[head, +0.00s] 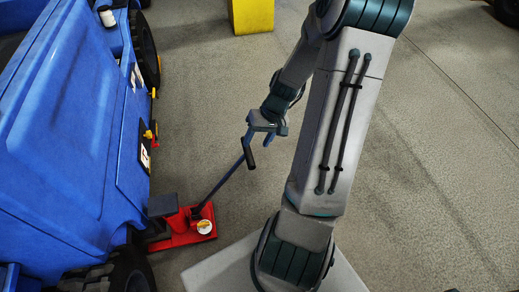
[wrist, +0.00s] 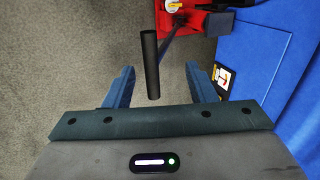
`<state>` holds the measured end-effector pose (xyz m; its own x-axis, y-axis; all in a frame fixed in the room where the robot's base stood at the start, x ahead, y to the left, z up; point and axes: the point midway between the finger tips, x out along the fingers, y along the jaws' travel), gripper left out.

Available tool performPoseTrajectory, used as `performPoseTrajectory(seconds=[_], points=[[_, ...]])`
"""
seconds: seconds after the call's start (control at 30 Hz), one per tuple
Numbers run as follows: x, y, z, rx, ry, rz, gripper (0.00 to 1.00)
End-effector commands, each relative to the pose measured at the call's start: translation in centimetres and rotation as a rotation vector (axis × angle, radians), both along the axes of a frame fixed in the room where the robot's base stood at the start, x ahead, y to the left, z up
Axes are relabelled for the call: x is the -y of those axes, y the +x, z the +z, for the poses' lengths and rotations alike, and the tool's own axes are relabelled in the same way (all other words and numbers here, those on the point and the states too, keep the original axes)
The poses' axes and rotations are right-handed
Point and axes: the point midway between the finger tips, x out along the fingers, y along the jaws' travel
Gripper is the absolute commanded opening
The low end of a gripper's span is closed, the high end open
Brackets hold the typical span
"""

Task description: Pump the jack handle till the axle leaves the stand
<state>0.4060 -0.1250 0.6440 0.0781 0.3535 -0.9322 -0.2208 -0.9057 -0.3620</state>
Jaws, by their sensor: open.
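The red jack (head: 188,238) sits on the floor beside the blue vehicle (head: 60,110), near its lower wheel (head: 115,272). Its handle (head: 222,180) slants up and right to a black grip (head: 250,158). My gripper (head: 262,136) is close to the grip. In the wrist view my gripper (wrist: 159,68) is open, and the black grip (wrist: 150,65) appears between the two blue fingers, apart from both. The red jack (wrist: 208,20) shows beyond it. I cannot make out the axle or the stand; the vehicle's body covers that area.
A yellow block (head: 252,14) stands on the floor at the top. The vehicle's blue side (wrist: 270,70) is to the right in the wrist view. The concrete floor (head: 440,190) right of my arm is clear.

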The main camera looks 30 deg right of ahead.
Motion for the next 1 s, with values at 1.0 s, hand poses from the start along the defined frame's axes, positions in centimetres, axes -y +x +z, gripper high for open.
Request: performPoseTrajectory(seconds=[1.0], points=[[-1.6,1.1,-10.4,0.023,0.064,-0.043,0.51]])
